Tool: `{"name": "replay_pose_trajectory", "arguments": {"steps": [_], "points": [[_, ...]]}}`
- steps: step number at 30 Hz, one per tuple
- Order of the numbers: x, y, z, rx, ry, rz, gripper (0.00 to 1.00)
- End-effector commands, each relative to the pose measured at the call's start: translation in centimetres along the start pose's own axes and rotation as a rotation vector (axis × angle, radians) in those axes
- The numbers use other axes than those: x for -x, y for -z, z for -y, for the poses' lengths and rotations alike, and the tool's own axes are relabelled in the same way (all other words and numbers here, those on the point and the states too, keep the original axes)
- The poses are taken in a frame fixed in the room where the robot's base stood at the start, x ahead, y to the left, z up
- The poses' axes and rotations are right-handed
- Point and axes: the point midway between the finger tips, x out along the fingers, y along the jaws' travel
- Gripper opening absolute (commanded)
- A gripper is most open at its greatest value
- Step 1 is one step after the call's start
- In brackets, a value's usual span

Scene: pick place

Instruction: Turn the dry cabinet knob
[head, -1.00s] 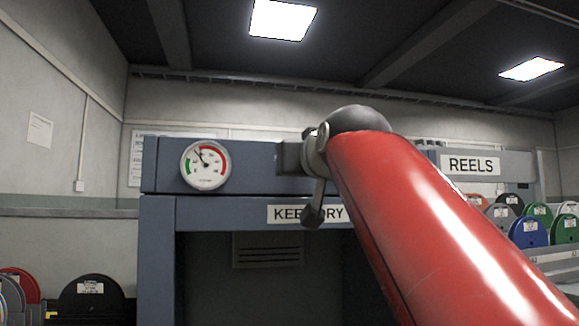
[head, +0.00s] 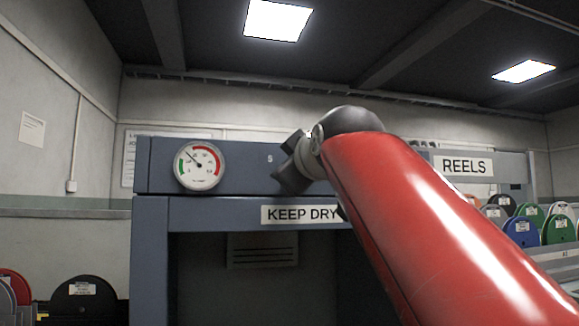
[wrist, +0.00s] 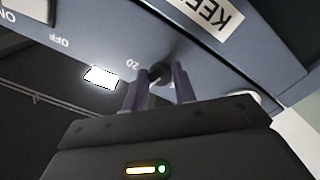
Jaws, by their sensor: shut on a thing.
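The blue-grey dry cabinet (head: 155,225) stands ahead in the head view, with a "KEEP DRY" label on its front. The small dark knob (wrist: 160,70) is on its upper panel, with a "20" mark beside it in the wrist view. My gripper (wrist: 162,80) has its two purple fingers shut on the knob, one on each side. In the head view my gripper (head: 291,168) is tilted against the upper panel, and the knob is hidden behind it. A round gauge (head: 199,166) with green and red bands is on the panel to the left.
A switch (wrist: 30,10) with ON and OFF marks is on the panel in the wrist view. Reels (head: 522,231) stand at right under a "REELS" sign (head: 464,166). A dark reel (head: 82,298) stands at lower left. My red arm covers the cabinet's right part.

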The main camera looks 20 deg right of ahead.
Motion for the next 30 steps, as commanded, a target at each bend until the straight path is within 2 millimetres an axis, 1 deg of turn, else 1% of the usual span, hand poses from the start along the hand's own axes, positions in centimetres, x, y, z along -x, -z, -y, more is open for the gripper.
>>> {"name": "replay_pose_trajectory", "arguments": {"steps": [30], "points": [[0.03, 0.23, -0.1, 0.961, 0.004, -0.003, 0.04]]}}
